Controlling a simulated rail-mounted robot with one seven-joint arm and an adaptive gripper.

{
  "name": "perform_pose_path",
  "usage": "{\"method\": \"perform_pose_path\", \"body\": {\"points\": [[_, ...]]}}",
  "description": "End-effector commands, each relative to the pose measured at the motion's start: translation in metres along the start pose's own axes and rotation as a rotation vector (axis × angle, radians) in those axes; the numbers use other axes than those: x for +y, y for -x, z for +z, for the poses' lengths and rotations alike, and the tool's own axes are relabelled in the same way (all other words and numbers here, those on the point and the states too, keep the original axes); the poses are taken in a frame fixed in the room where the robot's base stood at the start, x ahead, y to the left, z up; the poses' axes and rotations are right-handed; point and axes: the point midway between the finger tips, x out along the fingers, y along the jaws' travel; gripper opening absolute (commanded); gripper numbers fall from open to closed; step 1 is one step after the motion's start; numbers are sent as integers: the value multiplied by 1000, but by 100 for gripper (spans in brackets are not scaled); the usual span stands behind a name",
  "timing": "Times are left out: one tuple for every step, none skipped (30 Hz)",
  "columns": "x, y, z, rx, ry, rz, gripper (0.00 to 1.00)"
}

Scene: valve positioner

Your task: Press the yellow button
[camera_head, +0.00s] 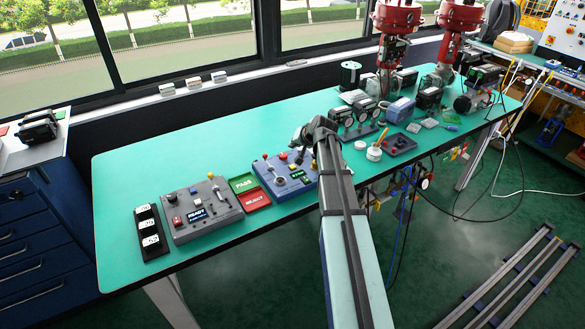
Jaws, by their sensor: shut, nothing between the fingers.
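My arm comes up from the bottom and bends over the right end of this box. My gripper (299,158) is small and dark here, pointing down over the box's right part, to the right of the yellow button. It looks shut and empty. I cannot tell whether it touches the box. A grey box (204,208) to the left also has a small yellow knob (210,175) on top.
Green and red trays (256,200) lie between the two boxes. A black strip with white labels (151,230) lies at far left. Gauges, a small panel (398,144) and valve parts crowd the right of my arm. The left rear of the bench (190,135) is clear.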

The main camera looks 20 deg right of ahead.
Motion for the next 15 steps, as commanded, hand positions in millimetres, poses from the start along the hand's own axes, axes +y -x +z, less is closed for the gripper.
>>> {"method": "perform_pose_path", "body": {"points": [[4,-6,4,-1,0,0,0],[6,-8,6,-2,0,0,0],[8,-11,9,-2,-1,1,0],[10,-14,11,-2,-1,1,0],[12,-16,13,-2,-1,1,0],[15,-20,15,-2,-1,1,0],[17,-23,17,-1,-1,1,0],[19,-25,19,-1,-1,1,0],[21,-29,22,-1,-1,1,0],[24,-32,24,-1,-1,1,0],[26,-35,26,-1,-1,1,0],[28,-39,29,-1,-1,1,0],[30,-41,30,-1,0,1,0],[32,-44,32,-1,0,1,0],[34,-46,34,-1,0,1,0]]}}
